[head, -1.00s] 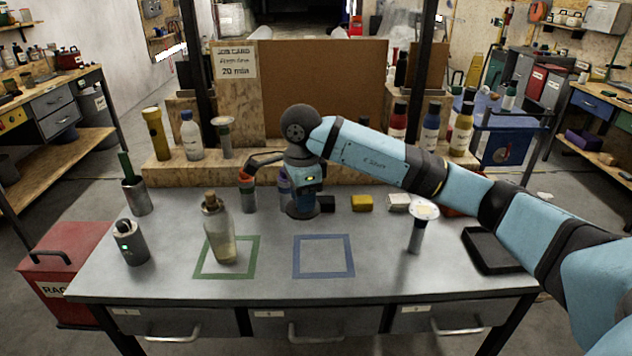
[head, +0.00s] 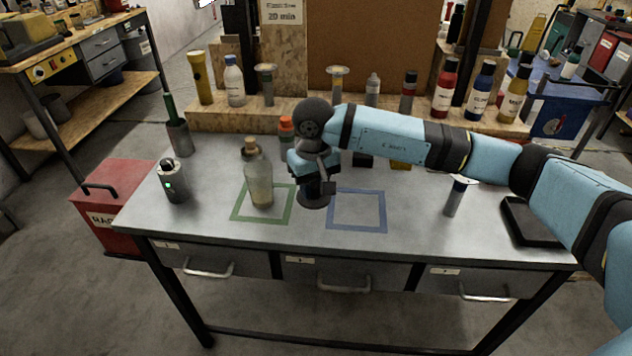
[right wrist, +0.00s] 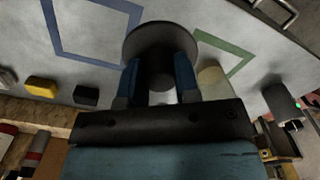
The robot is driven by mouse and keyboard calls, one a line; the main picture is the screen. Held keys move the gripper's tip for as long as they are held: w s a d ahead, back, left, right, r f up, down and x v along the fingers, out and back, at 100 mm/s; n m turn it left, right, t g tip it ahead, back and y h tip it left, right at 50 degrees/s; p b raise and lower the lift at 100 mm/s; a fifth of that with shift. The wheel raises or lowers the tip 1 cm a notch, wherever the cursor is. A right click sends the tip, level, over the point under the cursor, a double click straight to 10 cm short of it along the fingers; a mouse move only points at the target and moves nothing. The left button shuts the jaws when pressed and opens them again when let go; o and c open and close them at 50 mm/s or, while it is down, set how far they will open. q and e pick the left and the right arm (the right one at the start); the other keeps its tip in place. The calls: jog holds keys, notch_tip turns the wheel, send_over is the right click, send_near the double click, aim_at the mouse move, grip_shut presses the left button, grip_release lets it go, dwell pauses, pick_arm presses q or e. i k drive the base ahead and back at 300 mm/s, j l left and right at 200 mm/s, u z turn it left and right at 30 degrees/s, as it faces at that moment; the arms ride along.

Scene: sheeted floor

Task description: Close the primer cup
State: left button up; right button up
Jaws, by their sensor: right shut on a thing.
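My right gripper (head: 314,178) points down over the table between the green and blue squares. It is shut on a dark, wide disc with a thick post (head: 314,202); in the right wrist view the post sits between the fingers (right wrist: 160,80), the disc beyond them. I cannot tell whether the disc touches the table. A corked clear bottle (head: 258,175) stands in the green square (head: 248,217), just left of the gripper. No container is clearly marked as the primer cup. My left gripper is not in view.
A grey cylinder with a green light (head: 173,182) stands at the left. An orange-capped bottle (head: 286,130) is behind the gripper. A slim upright cylinder (head: 455,197) and black tray (head: 530,222) are at the right. The blue square (head: 357,210) is empty.

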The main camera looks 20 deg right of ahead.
aim_at(258, 172)
jog(key=j+z, duration=0.1)
jog(key=z, duration=0.55)
jog(key=j+z, duration=0.85)
jog(key=j, duration=0.5)
jog(key=k+j, duration=0.15)
jog(key=j, duration=0.45)
jog(key=j+z, duration=0.15)
jog(key=j, duration=0.45)
jog(key=k, duration=0.05)
